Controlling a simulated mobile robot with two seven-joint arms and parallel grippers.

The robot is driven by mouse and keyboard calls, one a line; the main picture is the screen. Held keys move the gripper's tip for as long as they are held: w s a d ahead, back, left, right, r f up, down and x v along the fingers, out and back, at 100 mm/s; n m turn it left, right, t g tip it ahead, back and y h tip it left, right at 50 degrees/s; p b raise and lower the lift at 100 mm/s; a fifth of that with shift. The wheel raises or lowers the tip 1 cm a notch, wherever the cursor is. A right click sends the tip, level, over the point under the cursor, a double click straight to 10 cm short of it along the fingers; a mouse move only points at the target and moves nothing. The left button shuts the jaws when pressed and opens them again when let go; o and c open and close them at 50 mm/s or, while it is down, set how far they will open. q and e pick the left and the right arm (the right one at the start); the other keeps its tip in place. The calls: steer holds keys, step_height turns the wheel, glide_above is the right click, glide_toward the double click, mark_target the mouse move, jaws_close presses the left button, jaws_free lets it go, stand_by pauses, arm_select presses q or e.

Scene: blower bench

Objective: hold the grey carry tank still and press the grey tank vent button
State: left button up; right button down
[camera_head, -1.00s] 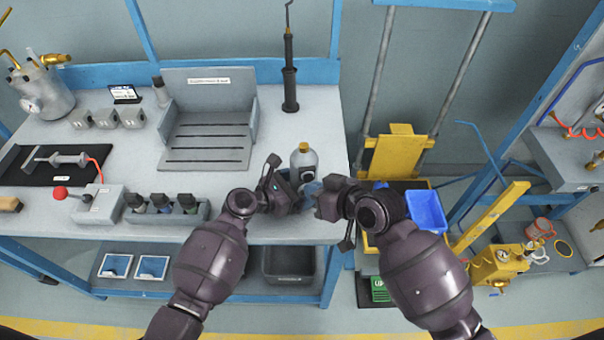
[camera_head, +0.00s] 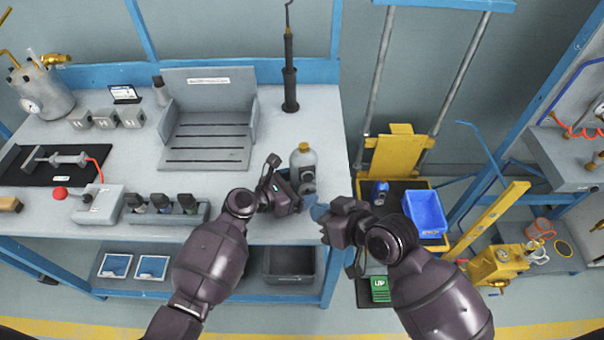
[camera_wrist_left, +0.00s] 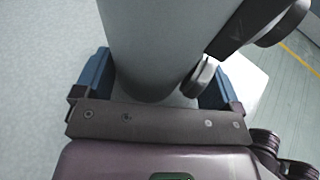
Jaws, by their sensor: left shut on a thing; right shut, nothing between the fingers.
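The grey carry tank (camera_head: 302,158), a rounded grey cylinder with a brown-yellow cap, stands upright near the bench's front right edge. My left gripper (camera_head: 296,184) is shut on its lower body. In the left wrist view, the tank's grey wall (camera_wrist_left: 150,45) sits between the blue fingers (camera_wrist_left: 152,85). A round dark fitting (camera_head: 307,176) shows on the tank's front; I cannot tell for sure that it is the vent button. My right gripper (camera_head: 318,212) is shut and empty, below and right of the tank, apart from it.
A grey slotted fixture (camera_head: 208,140) stands behind and left, and a rack of small bottles (camera_head: 165,211) is left of my left gripper. Right of the bench edge are a yellow lift (camera_head: 398,155) and a blue bin (camera_head: 426,213).

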steer(key=shift+s, duration=0.3)
arm_select(q)
steer(key=o, duration=0.5)
steer(key=shift+c, duration=0.2)
